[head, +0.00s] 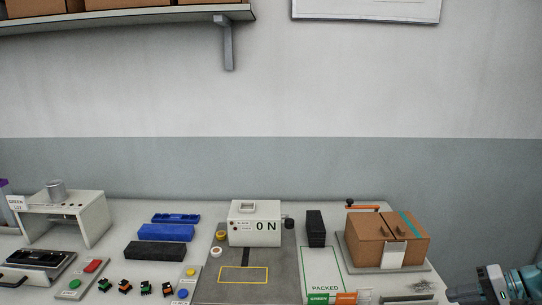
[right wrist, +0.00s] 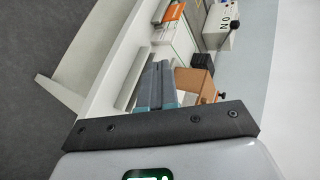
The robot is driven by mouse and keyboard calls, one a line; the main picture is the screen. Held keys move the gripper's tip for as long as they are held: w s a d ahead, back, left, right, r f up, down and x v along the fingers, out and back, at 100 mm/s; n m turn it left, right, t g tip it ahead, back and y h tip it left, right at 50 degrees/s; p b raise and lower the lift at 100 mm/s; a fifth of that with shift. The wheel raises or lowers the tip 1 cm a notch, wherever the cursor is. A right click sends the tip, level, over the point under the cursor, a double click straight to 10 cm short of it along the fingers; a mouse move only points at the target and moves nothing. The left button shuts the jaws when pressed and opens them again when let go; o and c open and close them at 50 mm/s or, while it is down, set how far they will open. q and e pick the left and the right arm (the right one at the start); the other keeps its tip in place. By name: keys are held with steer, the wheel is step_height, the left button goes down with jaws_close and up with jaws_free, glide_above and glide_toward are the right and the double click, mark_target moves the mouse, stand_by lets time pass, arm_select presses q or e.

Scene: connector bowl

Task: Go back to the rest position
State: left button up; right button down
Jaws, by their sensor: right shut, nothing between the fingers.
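My right gripper (head: 452,293) is at the lower right corner of the head view, beside the right end of the bench and right of the cardboard box. It is shut and empty. Its closed teal-grey fingers (right wrist: 158,68) show in the right wrist view, pointing toward the bench, with no object between them. My left gripper is in neither view.
The cardboard box (head: 372,238) stands on a grey plate left of my right gripper. Green and orange cards (head: 332,298) lie at the front edge. A white ON box (head: 254,224), blue trays (head: 166,232) and connectors (head: 124,286) lie farther left. A shelf (head: 130,18) hangs above.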

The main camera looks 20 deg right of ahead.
steer(key=w+a+f+g+h, duration=0.1)
steer(key=w+a+f+g, duration=0.15)
steer(key=a+f, duration=0.8)
steer(key=w+a+f+g, duration=0.2)
steer(key=a+f+g, duration=0.1)
steer(key=a+f, duration=0.7)
steer(key=s+a+f+n+g+h, duration=0.1)
steer(key=s+a+f, duration=0.2)
steer(key=a, duration=0.2)
steer(key=s+a+f+n+h, duration=0.1)
steer(key=s+a+f, duration=0.2)
steer(key=a, duration=0.2)
steer(key=s+a+f+n+g+h, duration=0.1)
steer(key=s+a+f+n, duration=0.1)
steer(key=s+a+f, duration=0.3)
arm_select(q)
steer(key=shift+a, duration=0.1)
arm_select(e)
steer(key=s+a+r+n, duration=0.2)
steer(key=s+a+n, duration=0.1)
steer(key=s+a, duration=0.5)
steer(key=a, duration=0.3)
steer(key=shift+n, duration=0.4)
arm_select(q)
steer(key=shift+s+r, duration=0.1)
